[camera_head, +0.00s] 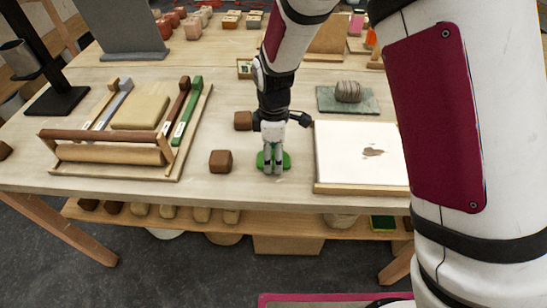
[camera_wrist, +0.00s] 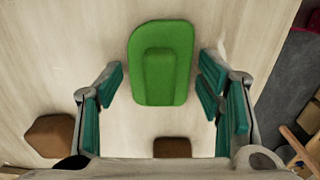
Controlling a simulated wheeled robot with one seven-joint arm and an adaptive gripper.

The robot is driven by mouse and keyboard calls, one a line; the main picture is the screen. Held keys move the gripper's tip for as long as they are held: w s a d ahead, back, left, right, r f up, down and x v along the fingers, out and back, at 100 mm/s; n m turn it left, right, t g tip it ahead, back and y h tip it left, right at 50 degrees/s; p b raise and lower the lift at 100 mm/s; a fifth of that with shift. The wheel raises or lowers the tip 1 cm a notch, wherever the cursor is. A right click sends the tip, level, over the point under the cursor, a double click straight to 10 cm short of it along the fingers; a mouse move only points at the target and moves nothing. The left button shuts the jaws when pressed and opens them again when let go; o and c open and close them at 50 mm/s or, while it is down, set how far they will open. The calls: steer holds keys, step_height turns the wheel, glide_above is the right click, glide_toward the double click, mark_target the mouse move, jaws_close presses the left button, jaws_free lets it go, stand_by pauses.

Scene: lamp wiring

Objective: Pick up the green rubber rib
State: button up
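The green rubber rib (camera_wrist: 162,62) lies flat on the pale wooden table, with a raised ridge along its middle. In the head view the rib (camera_head: 286,160) shows on both sides of my gripper (camera_head: 272,165), which points down at it and hides its middle. In the wrist view my gripper (camera_wrist: 161,80) is open, with its teal-padded fingers apart to the left and right of the rib. There is space between the rib and each finger. I cannot tell the exact height of the fingertips above the table.
Brown blocks (camera_head: 221,161) (camera_head: 243,120) stand left of the gripper. A white board (camera_head: 352,150) lies to the right. A grey-green slab (camera_head: 330,104) with a round lump is behind it. A wooden tray with rollers and tools (camera_head: 172,174) is at left. The table's front edge is close.

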steer(key=c, duration=0.6)
steer(key=shift+c, duration=0.2)
steer(key=shift+r, duration=0.1)
steer(key=shift+r, duration=0.55)
step_height(320, 180, up, 2)
steer(key=shift+w+r, duration=0.1)
steer(key=shift+r, duration=0.05)
steer(key=s+d, duration=0.2)
steer(key=s, duration=0.5)
steer(key=s+d+r, duration=0.1)
steer(key=s+d, duration=0.1)
steer(key=s, duration=0.6)
steer(key=shift+s+d+r+b, duration=0.2)
steer(key=shift+s+d+b, duration=0.05)
steer(key=shift+d+b, duration=0.1)
